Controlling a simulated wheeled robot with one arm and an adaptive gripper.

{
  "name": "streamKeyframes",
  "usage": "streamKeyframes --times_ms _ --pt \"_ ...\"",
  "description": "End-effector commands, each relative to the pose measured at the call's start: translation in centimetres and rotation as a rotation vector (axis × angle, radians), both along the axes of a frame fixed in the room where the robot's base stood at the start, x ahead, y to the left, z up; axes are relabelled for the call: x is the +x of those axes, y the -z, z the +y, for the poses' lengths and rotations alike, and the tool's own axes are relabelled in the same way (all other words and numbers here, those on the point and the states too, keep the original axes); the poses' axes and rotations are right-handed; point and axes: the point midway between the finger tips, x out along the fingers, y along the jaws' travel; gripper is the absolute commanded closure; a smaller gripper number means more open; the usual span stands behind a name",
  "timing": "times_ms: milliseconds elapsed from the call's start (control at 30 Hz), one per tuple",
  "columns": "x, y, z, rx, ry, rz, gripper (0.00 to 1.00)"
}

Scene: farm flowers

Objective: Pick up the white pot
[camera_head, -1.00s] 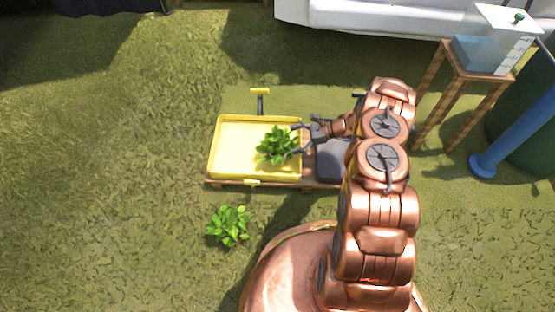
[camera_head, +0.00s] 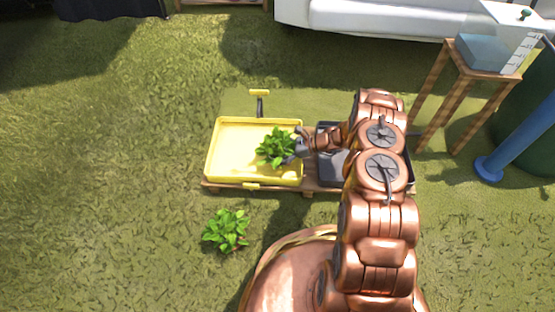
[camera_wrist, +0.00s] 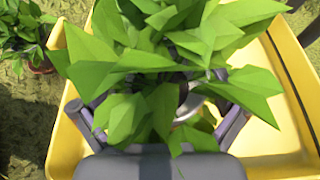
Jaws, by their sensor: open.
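A leafy green plant (camera_head: 275,148) stands in the right part of a yellow tray (camera_head: 228,150) in the head view. In the wrist view its leaves (camera_wrist: 140,60) fill the middle and hide most of what is below. A small pale patch, perhaps the white pot's rim (camera_wrist: 190,106), shows between the leaves. My gripper (camera_head: 298,149) is at the plant's right side, low among the leaves. In the wrist view my gripper (camera_wrist: 168,105) is open, with its fingers on both sides of the plant's base. I cannot tell whether they touch the pot.
A second plant (camera_head: 227,231) stands on the grass in front of the tray; its reddish-brown pot (camera_wrist: 40,66) shows in the wrist view. A dark tray (camera_head: 330,168) lies right of the yellow one. A wooden stand (camera_head: 465,72) is at the back right. Grass to the left is clear.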

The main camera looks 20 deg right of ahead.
Motion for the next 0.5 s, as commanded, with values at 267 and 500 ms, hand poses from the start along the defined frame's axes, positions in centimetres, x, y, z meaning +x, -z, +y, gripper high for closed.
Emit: streamKeyframes --times_ms 267,500 --pt "0.12 0.08 0.37 0.001 0.0 0.0 0.0" --pt "0.11 0.08 0.37 0.001 0.0 0.0 0.22"
